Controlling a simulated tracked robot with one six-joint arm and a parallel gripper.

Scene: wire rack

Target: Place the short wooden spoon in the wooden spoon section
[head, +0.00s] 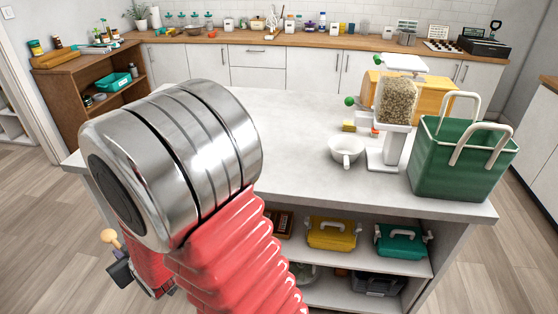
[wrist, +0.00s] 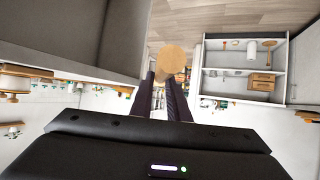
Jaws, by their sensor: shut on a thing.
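The short wooden spoon (wrist: 172,60) shows in the wrist view as a round, pale wooden end just beyond the fingertips. My gripper (wrist: 164,80) is shut on it, with the two dark fingers close together. In the head view, the spoon's round end (head: 108,236) sticks up at the lower left, above my dark gripper (head: 119,272), low beside the island. The rest of the spoon is hidden. I cannot make out the wooden spoon section or the wire rack in either view.
The white island (head: 290,130) fills the middle, with a green basket (head: 455,165), a grain dispenser (head: 395,115) and a white cup (head: 346,150) on top. Its shelves hold a yellow toolbox (head: 331,234) and a teal toolbox (head: 401,242). A wooden shelf unit (head: 75,100) stands behind left.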

